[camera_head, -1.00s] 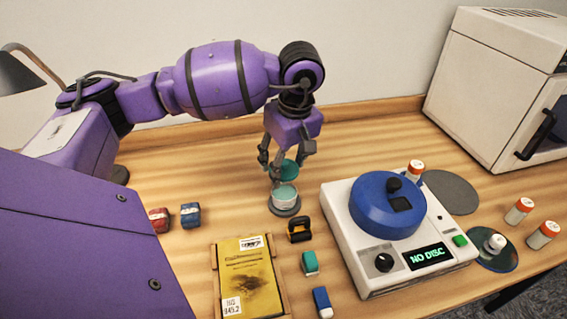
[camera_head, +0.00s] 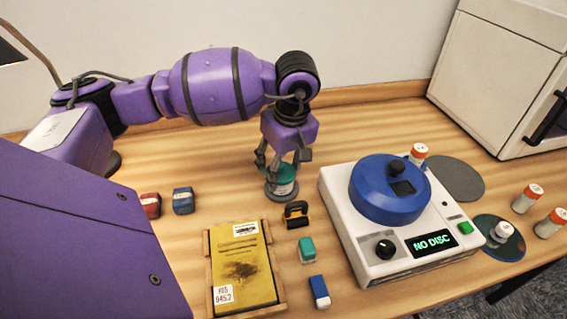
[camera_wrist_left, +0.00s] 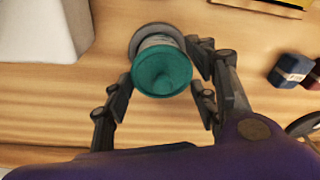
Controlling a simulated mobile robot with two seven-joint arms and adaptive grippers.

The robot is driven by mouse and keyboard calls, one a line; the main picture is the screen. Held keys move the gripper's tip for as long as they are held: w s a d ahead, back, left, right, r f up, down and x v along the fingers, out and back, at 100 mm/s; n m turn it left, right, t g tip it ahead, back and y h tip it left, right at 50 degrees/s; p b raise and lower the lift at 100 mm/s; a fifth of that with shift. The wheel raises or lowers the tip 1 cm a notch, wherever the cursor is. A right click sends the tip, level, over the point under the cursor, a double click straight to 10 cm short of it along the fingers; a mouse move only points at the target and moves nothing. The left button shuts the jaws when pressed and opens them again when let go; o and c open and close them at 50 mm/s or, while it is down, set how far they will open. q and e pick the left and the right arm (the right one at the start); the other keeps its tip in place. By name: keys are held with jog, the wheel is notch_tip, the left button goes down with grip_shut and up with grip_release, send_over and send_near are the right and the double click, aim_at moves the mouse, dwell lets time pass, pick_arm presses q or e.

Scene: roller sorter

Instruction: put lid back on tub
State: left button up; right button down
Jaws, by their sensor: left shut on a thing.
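The teal lid (camera_head: 285,172) is between the fingers of my left gripper (camera_head: 283,168), which is shut on it. The small white tub (camera_head: 282,188) stands upright on a round grey base (camera_head: 281,196) directly below. The lid appears to sit at the tub's top, roughly level and centred; I cannot tell if it is fully seated. In the left wrist view the lid (camera_wrist_left: 162,68) faces the camera, with a finger on either side. It covers most of the tub (camera_wrist_left: 158,41) beneath. My right gripper is not in view.
The white disc machine (camera_head: 350,215) with a blue cover stands to the right. A black-and-yellow clip-like object (camera_head: 296,214) is just in front of the tub. A yellow book (camera_head: 243,262) lies nearer. Bare wood lies behind the tub.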

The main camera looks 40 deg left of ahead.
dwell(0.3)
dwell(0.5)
pick_arm(q)
jog(key=shift+f+b, duration=0.15)
jog(key=shift+b, duration=0.35)
dwell(1.7)
jog(key=o, duration=0.9)
jog(key=shift+o, duration=0.3)
jog(key=o, duration=0.4)
